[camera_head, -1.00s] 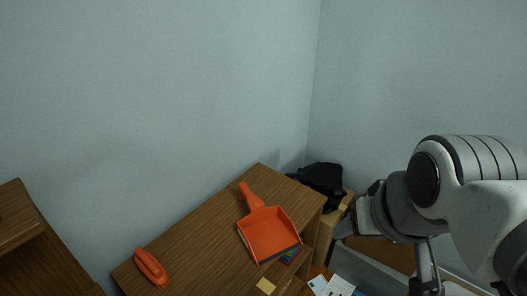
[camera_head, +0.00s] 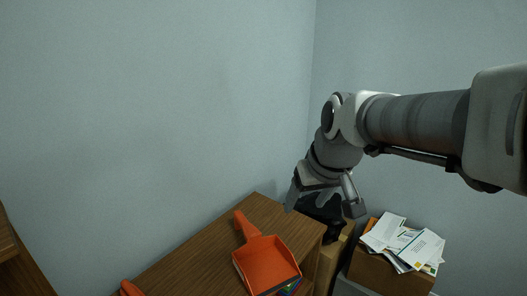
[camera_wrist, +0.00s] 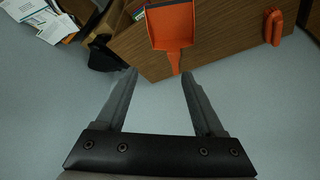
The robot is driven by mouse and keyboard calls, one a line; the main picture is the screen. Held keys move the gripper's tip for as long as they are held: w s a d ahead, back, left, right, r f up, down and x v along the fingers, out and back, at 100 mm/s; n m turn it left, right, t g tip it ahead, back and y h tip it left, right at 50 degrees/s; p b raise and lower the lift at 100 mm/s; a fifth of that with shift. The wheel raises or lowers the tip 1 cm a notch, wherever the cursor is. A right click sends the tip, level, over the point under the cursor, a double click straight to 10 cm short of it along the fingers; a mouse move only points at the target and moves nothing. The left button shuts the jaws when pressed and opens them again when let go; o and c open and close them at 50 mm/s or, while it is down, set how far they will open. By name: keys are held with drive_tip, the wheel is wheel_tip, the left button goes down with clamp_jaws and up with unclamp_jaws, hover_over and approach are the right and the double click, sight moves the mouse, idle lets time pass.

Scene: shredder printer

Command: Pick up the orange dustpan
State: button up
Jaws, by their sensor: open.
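The orange dustpan (camera_head: 267,262) lies on the wooden cabinet top near its right end, its handle (camera_head: 244,226) toward the wall. My gripper (camera_head: 322,207) is open and empty, to the right of the dustpan and above a black object behind the cabinet. In the wrist view the dustpan (camera_wrist: 171,27) is at the top centre, its handle pointing down between the two open fingers (camera_wrist: 158,75). The fingers look apart from the dustpan.
The wooden cabinet top (camera_head: 206,253) also bears an orange object (camera_head: 130,288) at its left, also in the wrist view (camera_wrist: 273,26). A box of papers (camera_head: 392,272) stands at the right. Walls meet behind the cabinet. A black item (camera_head: 318,209) sits beyond it.

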drive_tip(key=w+a+f+n+b, duration=0.25)
drive_tip(key=w+a+f, duration=0.25)
drive_tip(key=w+f, duration=0.35)
drive_tip(key=g+b, duration=0.1)
drive_tip(key=b, duration=0.2)
approach(249, 230)
drive_tip(key=shift+n+y, duration=0.35)
drive_tip(key=shift+y, duration=0.05)
drive_tip(key=x, duration=0.3)
drive_tip(key=b+x, duration=0.1)
drive_tip(key=x, duration=0.5)
drive_tip(key=shift+w+d+f+b, duration=0.1)
drive_tip(key=shift+d+f+b, duration=0.2)
drive_tip(key=shift+f, duration=0.1)
drive_tip(key=shift+w+b+x, duration=0.2)
drive_tip(key=shift+b+x, duration=0.4)
drive_tip(key=shift+x, duration=2.05)
drive_tip(key=shift+d, duration=0.15)
clamp_jaws()
drive_tip(key=shift+r, duration=0.1)
